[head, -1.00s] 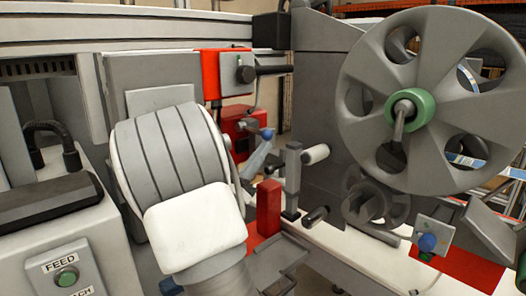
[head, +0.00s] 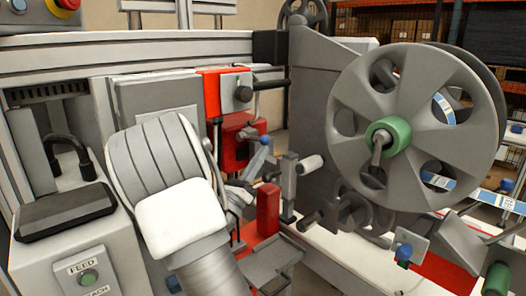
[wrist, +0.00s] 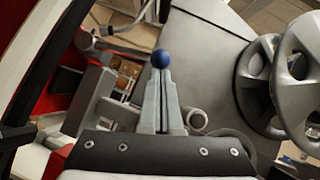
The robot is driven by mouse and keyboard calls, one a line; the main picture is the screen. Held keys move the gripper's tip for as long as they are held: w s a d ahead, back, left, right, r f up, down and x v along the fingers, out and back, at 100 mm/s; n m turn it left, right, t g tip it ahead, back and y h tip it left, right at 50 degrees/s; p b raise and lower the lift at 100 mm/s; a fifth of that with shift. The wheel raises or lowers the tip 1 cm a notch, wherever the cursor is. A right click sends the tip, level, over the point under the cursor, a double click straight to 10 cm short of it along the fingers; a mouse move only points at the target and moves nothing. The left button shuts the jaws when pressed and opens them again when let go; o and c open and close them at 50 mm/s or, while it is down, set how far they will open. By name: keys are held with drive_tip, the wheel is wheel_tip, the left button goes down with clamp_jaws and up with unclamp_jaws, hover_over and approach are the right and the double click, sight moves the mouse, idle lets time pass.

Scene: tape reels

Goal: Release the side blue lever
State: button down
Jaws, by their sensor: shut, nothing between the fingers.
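The side blue lever has a round blue knob (head: 264,140) on a grey arm, near the middle of the head view beside a red block. In the wrist view the blue knob (wrist: 160,58) shows just past the fingertips. My gripper (wrist: 160,76) is shut and empty, its grey fingers pointing at the knob. Whether they touch it cannot be told. In the head view my large grey and white wrist hides part of the machine, and the fingers show only partly below the knob.
A large grey reel with a green hub (head: 382,139) stands at the right. A red post (head: 268,208) and a grey bracket with a white roller (head: 310,164) stand close to the lever. Another blue knob (head: 403,250) sits lower right. A FEED button panel (head: 88,277) is at lower left.

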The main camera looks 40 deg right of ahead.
drive_tip(key=shift+r+n+t+y+p, duration=0.6)
drive_tip(key=shift+r+n+t+p, duration=0.6)
drive_tip(key=shift+p, duration=1.05)
drive_tip(key=r+n+t+y+p, duration=0.1)
drive_tip(key=n+y+p, duration=0.1)
drive_tip(key=p, duration=0.4)
drive_tip(key=r+n+t+y+p, duration=0.1)
drive_tip(key=n+y+p, duration=0.1)
drive_tip(key=n+p, duration=0.3)
drive_tip(key=r+n+t+y+p, duration=0.1)
drive_tip(key=n+p, duration=0.3)
drive_tip(key=p, duration=0.4)
drive_tip(key=shift+w+r+y, duration=0.4)
drive_tip(key=shift+r+y, duration=0.1)
drive_tip(key=shift+r, duration=0.05)
drive_tip(key=shift+p, duration=0.35)
drive_tip(key=shift+a+f, duration=0.15)
drive_tip(key=shift+f, duration=0.05)
